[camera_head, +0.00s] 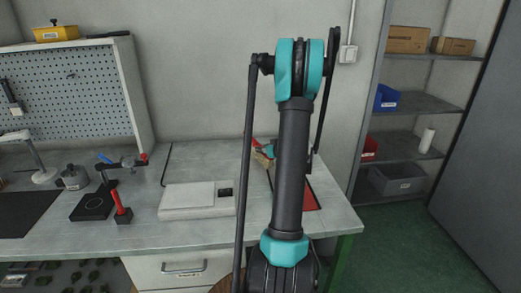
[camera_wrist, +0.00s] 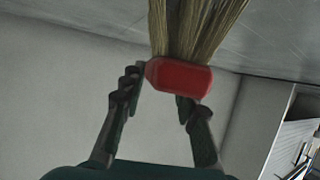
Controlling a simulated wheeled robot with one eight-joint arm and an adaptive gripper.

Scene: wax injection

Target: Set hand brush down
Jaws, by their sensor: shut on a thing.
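The hand brush has a red body (camera_wrist: 180,77) and straw-coloured bristles (camera_wrist: 200,28). In the wrist view it lies between the fingertips of my gripper (camera_wrist: 160,90), with its bristles toward the top of the picture and near a grey surface. My gripper is shut on the red body. In the head view, a small tan and red piece (camera_head: 261,151), apparently part of the brush, shows left of my arm above the worktable (camera_head: 205,231). My arm hides the rest of it and most of my gripper. Contact between bristles and table cannot be told.
A red mat (camera_head: 311,196) lies on the table's right part, partly behind my arm. A light box (camera_head: 195,200) is left of it. A black stand with a red handle (camera_head: 122,206) stands farther left. Shelves with bins (camera_head: 397,181) are at right.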

